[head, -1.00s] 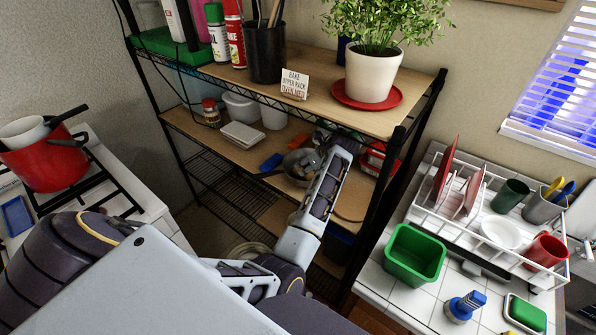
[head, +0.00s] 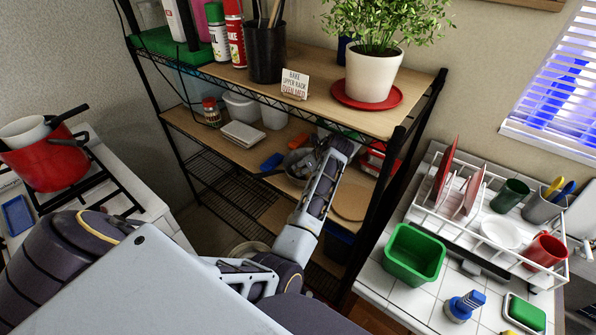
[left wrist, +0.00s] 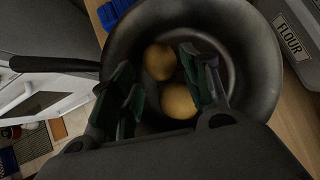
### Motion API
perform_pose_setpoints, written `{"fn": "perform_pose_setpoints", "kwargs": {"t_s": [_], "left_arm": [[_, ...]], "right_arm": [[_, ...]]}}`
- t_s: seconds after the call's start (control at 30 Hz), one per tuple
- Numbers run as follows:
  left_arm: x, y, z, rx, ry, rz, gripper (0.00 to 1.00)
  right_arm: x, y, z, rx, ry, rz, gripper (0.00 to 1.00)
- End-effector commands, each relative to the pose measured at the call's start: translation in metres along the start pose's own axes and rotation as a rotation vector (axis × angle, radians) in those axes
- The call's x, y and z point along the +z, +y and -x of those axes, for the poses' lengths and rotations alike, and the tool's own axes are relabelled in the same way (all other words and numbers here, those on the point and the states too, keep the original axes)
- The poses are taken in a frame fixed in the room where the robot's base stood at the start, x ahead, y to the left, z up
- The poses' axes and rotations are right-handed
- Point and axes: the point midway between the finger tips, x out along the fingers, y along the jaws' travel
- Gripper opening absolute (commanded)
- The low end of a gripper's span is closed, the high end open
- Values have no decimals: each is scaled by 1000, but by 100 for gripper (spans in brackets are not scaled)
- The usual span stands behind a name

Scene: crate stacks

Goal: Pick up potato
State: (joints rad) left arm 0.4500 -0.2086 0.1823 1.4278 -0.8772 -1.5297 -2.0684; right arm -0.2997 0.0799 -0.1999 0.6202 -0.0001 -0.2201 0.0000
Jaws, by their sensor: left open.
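Two tan potatoes lie in a dark round pan, one farther up (left wrist: 160,61) and one lower (left wrist: 179,102) in the left wrist view. The pan (left wrist: 262,55) stands on the rack's middle shelf; in the head view my arm and gripper cover much of it. My left gripper (left wrist: 157,66) is open, its green-padded fingers reaching into the pan on either side of the potatoes. The fingers partly overlap the lower potato in the picture; I cannot tell whether they touch it. My right gripper is out of view.
A blue item (head: 271,162) lies left of the pan. A flour container (left wrist: 292,32) stands close to the pan's right side. The upper shelf (head: 325,103) is directly above. Rack posts (head: 385,185) stand at the right. A green tub (head: 414,254) sits on the tiled counter.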

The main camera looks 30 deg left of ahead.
Motion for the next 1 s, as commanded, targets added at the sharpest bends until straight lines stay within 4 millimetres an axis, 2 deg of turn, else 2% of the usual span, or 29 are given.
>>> {"fn": "perform_pose_setpoints", "kwargs": {"t_s": [0.43,0.97,1.0], "left_arm": [[1,1,-43,1,1,-1,47],[-1,2,-48,3,2,-1,47],[-1,2,-48,3,2,-1,44]], "right_arm": [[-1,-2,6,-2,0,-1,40],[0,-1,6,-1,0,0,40],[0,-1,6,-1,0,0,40]]}}
